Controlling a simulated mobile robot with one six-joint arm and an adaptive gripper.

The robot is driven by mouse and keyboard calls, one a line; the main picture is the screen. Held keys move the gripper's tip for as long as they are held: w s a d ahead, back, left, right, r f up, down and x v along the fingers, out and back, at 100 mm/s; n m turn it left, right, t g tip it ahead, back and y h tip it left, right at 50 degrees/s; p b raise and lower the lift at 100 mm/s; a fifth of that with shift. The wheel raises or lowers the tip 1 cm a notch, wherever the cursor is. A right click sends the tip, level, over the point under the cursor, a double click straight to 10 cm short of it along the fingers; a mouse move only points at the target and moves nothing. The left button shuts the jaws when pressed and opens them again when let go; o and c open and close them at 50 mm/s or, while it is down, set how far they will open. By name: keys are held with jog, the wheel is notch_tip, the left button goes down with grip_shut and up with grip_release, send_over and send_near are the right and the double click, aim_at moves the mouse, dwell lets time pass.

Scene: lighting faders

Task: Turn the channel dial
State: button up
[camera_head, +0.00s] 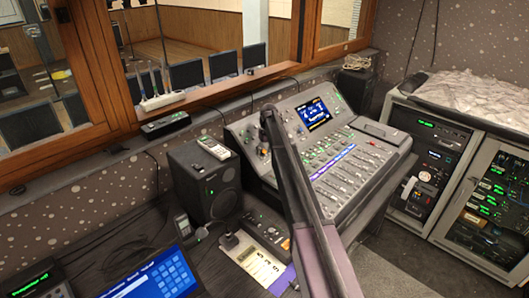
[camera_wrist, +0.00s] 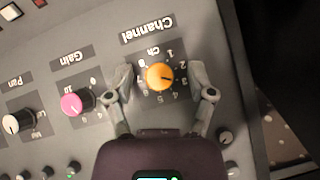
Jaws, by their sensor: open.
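The channel dial (camera_wrist: 160,77) is an orange knob on the grey mixing console, under the upside-down label "Channel" in the wrist view, with numbers around it. My gripper (camera_wrist: 161,78) is open, with one finger on each side of the dial. A narrow gap shows between each finger and the knob, and I cannot tell any contact. In the head view the mixing console (camera_head: 372,159) stands at the centre right, and my arm crosses in front of it. The dial and the gripper's fingers cannot be made out there.
Beside the dial on the panel are a pink Gain knob (camera_wrist: 77,104) and a white-topped Pan knob (camera_wrist: 17,122). A black speaker (camera_head: 207,184) stands left of the console. A rack cabinet (camera_head: 425,152) stands at the right, and a wooden window frame (camera_head: 220,93) is behind.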

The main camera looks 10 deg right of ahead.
grip_shut()
jog(key=shift+d+m+y, duration=0.15)
jog(key=shift+m+y, duration=0.15)
jog(key=shift+m, duration=0.1)
jog(key=m+y+b, duration=0.1)
jog(key=m+g+y+b, duration=0.1)
jog(key=m, duration=0.1)
jog(key=shift+f+y, duration=0.2)
jog(key=shift+y, duration=0.1)
jog(key=m+y+b, duration=0.3)
jog(key=m+y, duration=0.1)
jog(key=m, duration=0.1)
jog(key=shift+s+d+f, duration=0.1)
jog(key=m+t+y+b, duration=0.1)
jog(key=m+b, duration=0.1)
jog(key=m, duration=0.1)
jog(key=m+t+y+b, duration=0.2)
jog(key=m+b, duration=0.1)
jog(key=shift+s+y, duration=0.1)
jog(key=shift+y, duration=0.2)
jog(key=m+t+y+b, duration=0.1)
jog(key=m+t+b, duration=0.1)
jog(key=m, duration=0.2)
jog(key=shift+m+t+b, duration=0.65)
jog(key=shift+m+t, duration=0.45)
jog(key=shift+m, duration=0.4)
